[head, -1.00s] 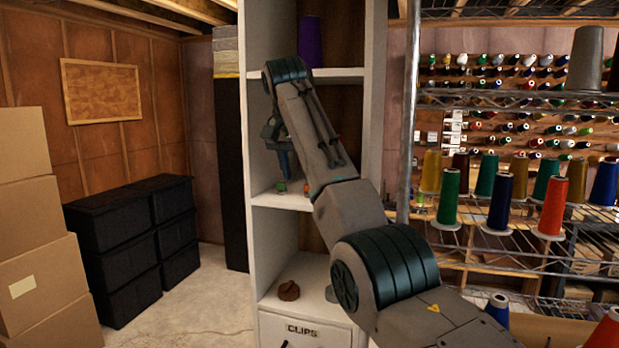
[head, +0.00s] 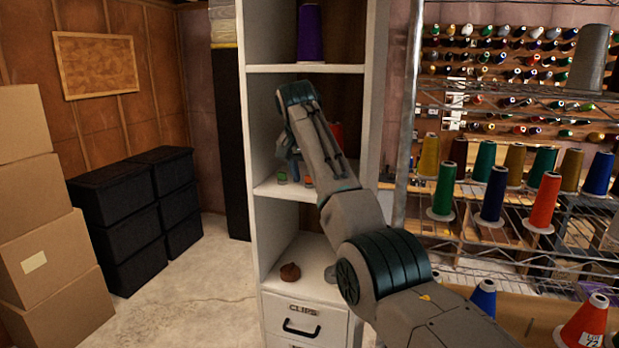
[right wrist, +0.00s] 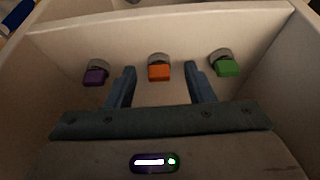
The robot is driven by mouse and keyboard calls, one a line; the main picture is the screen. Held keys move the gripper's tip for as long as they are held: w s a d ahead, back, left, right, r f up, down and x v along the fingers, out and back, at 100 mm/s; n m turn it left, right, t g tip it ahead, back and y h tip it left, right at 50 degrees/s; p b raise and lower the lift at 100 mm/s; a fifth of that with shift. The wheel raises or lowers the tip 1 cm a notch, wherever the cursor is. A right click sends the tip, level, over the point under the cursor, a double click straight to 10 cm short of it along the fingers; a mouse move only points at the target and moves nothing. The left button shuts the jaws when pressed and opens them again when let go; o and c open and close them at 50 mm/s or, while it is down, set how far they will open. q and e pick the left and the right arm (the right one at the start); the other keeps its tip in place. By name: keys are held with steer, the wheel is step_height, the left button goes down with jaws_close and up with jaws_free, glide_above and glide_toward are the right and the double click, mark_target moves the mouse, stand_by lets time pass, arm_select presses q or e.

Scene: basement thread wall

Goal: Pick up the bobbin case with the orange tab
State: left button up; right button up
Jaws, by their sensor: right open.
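The bobbin case with the orange tab (right wrist: 159,71) is in the middle of a row in the right wrist view, a grey rounded case with its orange tab towards me. A case with a purple tab (right wrist: 96,76) is on its left, one with a green tab (right wrist: 227,67) on its right. My right gripper (right wrist: 160,82) is open and empty, its blue fingers on either side of the orange tab's line; contact cannot be told. In the head view my right gripper (head: 294,167) is low over the cabinet's middle shelf and partly hides the cases. My left gripper is not in view.
The white cabinet (head: 245,130) has side walls close around my right gripper. A purple thread cone (head: 311,33) stands on the shelf above, a brown lump (head: 289,272) below. A wire rack (head: 470,101) with several thread cones stands to the right.

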steer(key=shift+d+f, duration=0.1)
steer(key=c, duration=1)
jaws_close()
steer(key=shift+r, duration=0.2)
